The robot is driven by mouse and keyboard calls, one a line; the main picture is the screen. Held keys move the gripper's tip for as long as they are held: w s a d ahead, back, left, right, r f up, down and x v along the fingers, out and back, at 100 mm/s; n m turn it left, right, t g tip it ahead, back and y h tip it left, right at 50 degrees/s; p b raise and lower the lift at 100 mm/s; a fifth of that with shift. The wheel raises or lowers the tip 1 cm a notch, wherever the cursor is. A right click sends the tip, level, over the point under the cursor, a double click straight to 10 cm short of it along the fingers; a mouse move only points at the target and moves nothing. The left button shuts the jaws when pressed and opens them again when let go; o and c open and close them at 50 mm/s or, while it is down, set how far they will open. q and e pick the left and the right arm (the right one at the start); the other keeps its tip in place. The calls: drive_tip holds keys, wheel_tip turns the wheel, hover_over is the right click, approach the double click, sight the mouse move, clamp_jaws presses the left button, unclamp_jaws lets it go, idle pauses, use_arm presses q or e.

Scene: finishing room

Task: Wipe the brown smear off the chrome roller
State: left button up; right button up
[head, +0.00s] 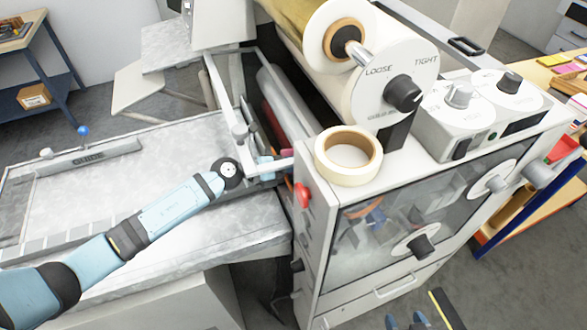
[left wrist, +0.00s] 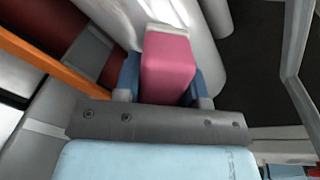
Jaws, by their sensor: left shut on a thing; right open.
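My left gripper (left wrist: 168,82) is shut on a pink block with a pale end (left wrist: 168,65). The block's pale end is at a shiny light-grey roller (left wrist: 207,75), seemingly the chrome roller; I cannot tell whether they touch. In the head view my left arm reaches from the left into the machine's opening, where its gripper (head: 265,166) is mostly hidden by the frame. I cannot make out a brown smear in either view. My right gripper (head: 407,321) is open and empty at the bottom edge, in front of the machine.
The white machine (head: 330,210) carries a large film roll (head: 335,30), a tape roll (head: 348,155) and knobs on top. A pale feed table (head: 130,180) lies left of it under my left arm. An orange bar (left wrist: 45,65) and metal frame pieces crowd the left gripper.

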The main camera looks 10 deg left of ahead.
use_arm(q)
drive_tip(key=shift+w+a+f+b, duration=0.1)
drive_tip(key=shift+w+a+b, duration=0.3)
drive_tip(key=shift+w, duration=0.3)
drive_tip(key=shift+w+a, duration=0.25)
drive_tip(key=shift+w, duration=0.05)
drive_tip(key=w+a+b, duration=0.3)
drive_tip(key=w, duration=0.2)
drive_tip(key=shift+w+a+b, duration=0.3)
drive_tip(key=shift+a+b, duration=0.1)
drive_tip(key=shift+p+v, duration=0.3)
drive_tip(key=shift+v, duration=2.7)
